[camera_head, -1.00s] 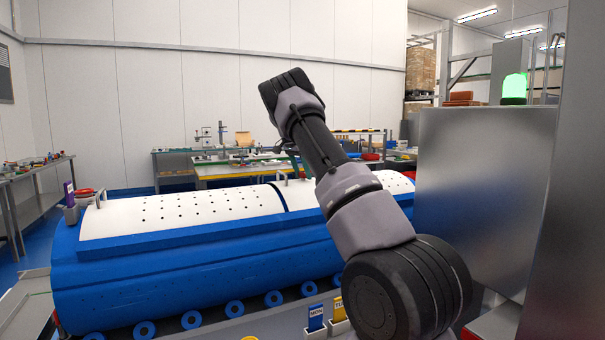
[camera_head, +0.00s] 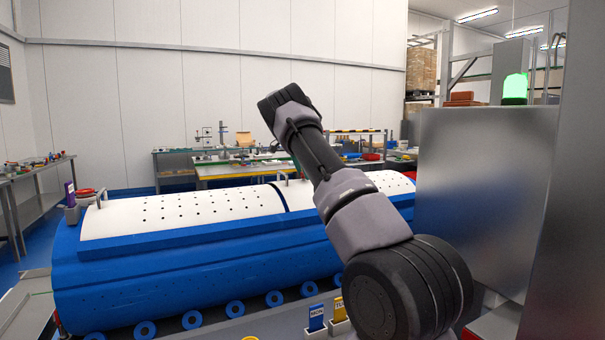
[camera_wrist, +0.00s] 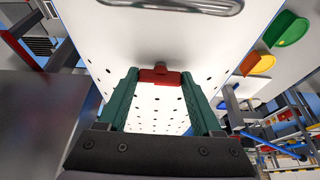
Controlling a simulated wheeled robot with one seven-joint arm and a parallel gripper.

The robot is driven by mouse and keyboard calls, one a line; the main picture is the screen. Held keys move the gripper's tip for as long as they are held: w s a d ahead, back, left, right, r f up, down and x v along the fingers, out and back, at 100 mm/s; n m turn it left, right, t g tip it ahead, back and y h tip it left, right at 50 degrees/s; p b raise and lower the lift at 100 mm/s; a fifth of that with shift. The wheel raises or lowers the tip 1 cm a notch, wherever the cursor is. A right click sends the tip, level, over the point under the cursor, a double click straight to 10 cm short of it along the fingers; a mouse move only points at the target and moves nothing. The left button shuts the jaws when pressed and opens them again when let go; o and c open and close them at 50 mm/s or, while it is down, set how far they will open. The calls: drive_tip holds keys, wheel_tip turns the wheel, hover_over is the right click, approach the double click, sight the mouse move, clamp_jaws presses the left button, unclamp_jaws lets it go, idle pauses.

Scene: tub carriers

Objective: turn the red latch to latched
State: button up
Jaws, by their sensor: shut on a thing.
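The red latch (camera_wrist: 160,77) shows in the wrist view as a small red bar on a perforated white surface (camera_wrist: 160,112). My gripper (camera_wrist: 159,84) has green fingers on both sides of the latch and is shut on it. The latch's far side and its exact angle are hard to tell. In the head view the latch is hidden behind my arm, and the fingers cannot be made out clearly there. The arm reaches over the blue tub carrier (camera_head: 190,265) with its perforated white lid (camera_head: 180,212).
A metal cabinet (camera_head: 480,200) with a lit green lamp (camera_head: 515,88) stands close on the right. A blue tag (camera_head: 316,318) and a yellow tag (camera_head: 338,308) stand in front of the carrier. Workbenches line the back and left.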

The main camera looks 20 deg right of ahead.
drive_tip(key=o, duration=1.4)
drive_tip(key=shift+c, duration=0.2)
drive_tip(key=shift+r, duration=0.15)
drive_tip(key=v, duration=1)
drive_tip(key=shift+r, duration=0.25)
drive_tip(key=shift+a, duration=0.15)
drive_tip(key=s+d+r+n+t+y, duration=0.2)
drive_tip(key=s+r+y, duration=0.1)
drive_tip(key=s+r, duration=0.65)
drive_tip(key=s+a+r+n+t+y, duration=0.25)
drive_tip(key=s+a+n, duration=0.2)
drive_tip(key=s, duration=0.85)
drive_tip(key=s+a+f+n+t, duration=0.1)
drive_tip(key=s+a+f+n, duration=0.1)
drive_tip(key=s+a, duration=0.3)
drive_tip(key=s+a+f+n, duration=0.2)
drive_tip(key=s+a+f, duration=0.2)
drive_tip(key=s, duration=0.9)
drive_tip(key=s+a+f+n+t+y, duration=0.1)
drive_tip(key=s+a+f+n, duration=0.2)
drive_tip(key=s+a, duration=0.2)
drive_tip(key=s, duration=0.3)
drive_tip(key=shift+s+a+f+t, duration=0.3)
drive_tip(key=shift+s+f+t, duration=0.05)
drive_tip(key=shift+s, duration=0.05)
